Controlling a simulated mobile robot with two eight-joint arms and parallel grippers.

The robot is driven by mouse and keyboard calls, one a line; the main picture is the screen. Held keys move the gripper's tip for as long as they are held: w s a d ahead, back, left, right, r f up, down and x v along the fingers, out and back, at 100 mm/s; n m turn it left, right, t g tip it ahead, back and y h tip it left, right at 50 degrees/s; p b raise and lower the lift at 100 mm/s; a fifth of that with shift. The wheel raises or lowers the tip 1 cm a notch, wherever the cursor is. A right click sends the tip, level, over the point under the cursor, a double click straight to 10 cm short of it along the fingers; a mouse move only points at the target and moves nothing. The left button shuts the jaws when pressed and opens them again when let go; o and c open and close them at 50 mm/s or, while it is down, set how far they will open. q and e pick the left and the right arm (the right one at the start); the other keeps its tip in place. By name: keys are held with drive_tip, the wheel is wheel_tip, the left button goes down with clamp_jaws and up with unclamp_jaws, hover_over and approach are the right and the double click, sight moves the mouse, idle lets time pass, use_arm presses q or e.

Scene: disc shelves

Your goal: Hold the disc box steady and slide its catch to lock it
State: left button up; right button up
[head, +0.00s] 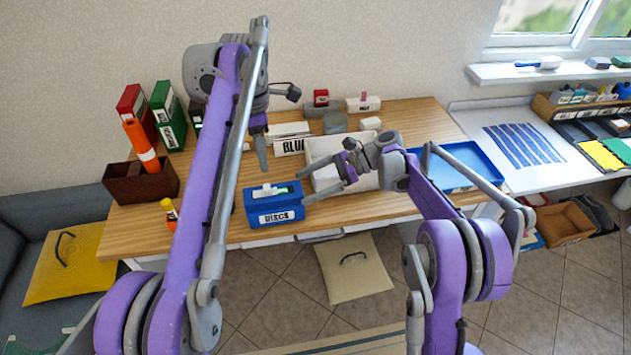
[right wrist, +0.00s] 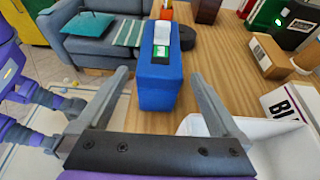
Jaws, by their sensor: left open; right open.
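The blue disc box (head: 274,208), with a white DISCS label on its front, stands upright near the front edge of the wooden table. A white and green piece (head: 268,191), apparently the catch, lies on its top; it also shows in the right wrist view (right wrist: 161,50). My right gripper (head: 306,186) is open at the box's right end. In the right wrist view its fingers (right wrist: 158,75) point toward the box with gaps on both sides. My left gripper (head: 261,153) is open and empty, pointing down above and behind the box; its arm hides part of the table.
A white bin (head: 323,148) stands just behind my right gripper, with a BLU-labelled box (head: 290,146) beside it. A blue tray (head: 465,164) is at the right. A dark wooden holder (head: 140,186) and binders (head: 167,113) are at the left. A small bottle (head: 170,213) stands left of the box.

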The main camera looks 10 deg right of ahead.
sight(278, 198)
drive_tip(key=x, duration=0.9)
drive_tip(key=c, duration=1.4)
use_arm(q)
drive_tip(key=shift+c, duration=1)
use_arm(e)
drive_tip(key=shift+c, duration=0.4)
use_arm(q)
drive_tip(key=shift+a+f, duration=0.2)
drive_tip(key=shift+a, duration=0.1)
drive_tip(key=shift+c, duration=1.2)
drive_tip(key=a+f+h, duration=0.1)
drive_tip(key=a, duration=0.1)
drive_tip(key=a+f+h, duration=0.1)
drive_tip(key=a+h, duration=0.1)
drive_tip(key=a, duration=0.1)
drive_tip(key=a+f+g+h, duration=0.1)
drive_tip(key=a, duration=0.1)
drive_tip(key=shift+a+f+h, duration=0.1)
drive_tip(key=shift+a+h, duration=0.2)
drive_tip(key=shift+a, duration=0.05)
clamp_jaws()
drive_tip(key=a+m+t+h, duration=0.1)
drive_tip(key=a+h, duration=0.3)
drive_tip(key=a, duration=0.2)
drive_tip(key=shift+s+a+r, duration=0.2)
drive_tip(key=shift+s+a, duration=0.05)
drive_tip(key=shift+a, duration=0.1)
